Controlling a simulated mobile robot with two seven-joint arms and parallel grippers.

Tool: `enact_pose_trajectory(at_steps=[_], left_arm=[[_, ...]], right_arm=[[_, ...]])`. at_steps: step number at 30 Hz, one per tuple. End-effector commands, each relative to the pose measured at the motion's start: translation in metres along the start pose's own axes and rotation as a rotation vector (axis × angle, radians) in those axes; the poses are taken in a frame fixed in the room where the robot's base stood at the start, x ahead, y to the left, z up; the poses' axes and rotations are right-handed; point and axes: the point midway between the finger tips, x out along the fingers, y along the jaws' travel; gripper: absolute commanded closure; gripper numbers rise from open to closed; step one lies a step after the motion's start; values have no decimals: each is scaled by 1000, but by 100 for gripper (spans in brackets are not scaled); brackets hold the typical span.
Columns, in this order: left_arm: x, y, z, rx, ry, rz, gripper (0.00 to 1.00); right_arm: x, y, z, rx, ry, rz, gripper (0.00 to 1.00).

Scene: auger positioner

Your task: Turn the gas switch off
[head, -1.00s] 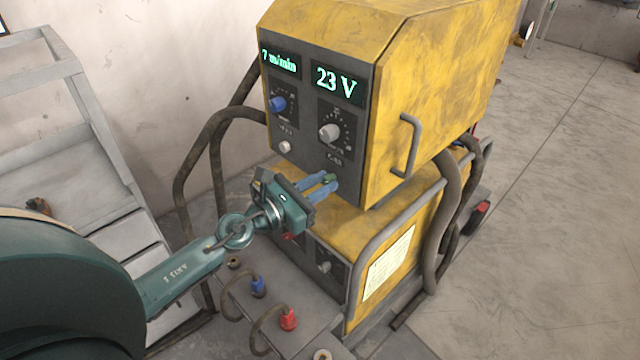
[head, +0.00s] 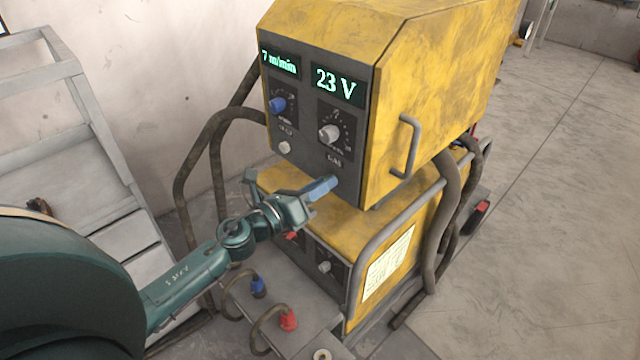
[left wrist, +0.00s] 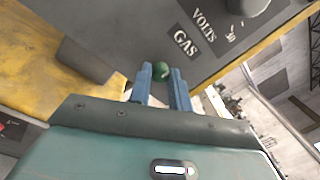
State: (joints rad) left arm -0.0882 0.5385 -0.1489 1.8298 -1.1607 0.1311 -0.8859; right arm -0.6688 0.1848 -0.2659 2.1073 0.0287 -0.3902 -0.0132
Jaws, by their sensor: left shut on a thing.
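The gas switch (left wrist: 162,70) is a small green knob below the "GAS" label on the dark front panel of the yellow welding machine (head: 430,90). In the left wrist view it sits between the two blue fingers of my left gripper (left wrist: 163,80), which is shut on it. In the head view the gripper (head: 325,187) is at the panel's lower edge, turned so its fingers nearly overlap and hide the switch. My right gripper is not in view.
Above the gripper are a blue knob (head: 278,104), a grey knob (head: 329,133) and displays reading 7 m/min and 23 V. A grey handle (head: 408,145) juts from the machine's side. A lower yellow unit (head: 385,225) and thick cables stand close below and beside.

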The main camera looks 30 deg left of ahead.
Motion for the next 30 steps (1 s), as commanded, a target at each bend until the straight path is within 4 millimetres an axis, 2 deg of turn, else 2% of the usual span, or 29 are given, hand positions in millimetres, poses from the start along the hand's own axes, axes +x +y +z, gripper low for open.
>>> enact_pose_trajectory(at_steps=[18,30], left_arm=[[0,-2,1,-571,-41,7,100],[0,-2,0,-799,-57,9,100]], right_arm=[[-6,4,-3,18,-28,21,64],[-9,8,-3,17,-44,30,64]])
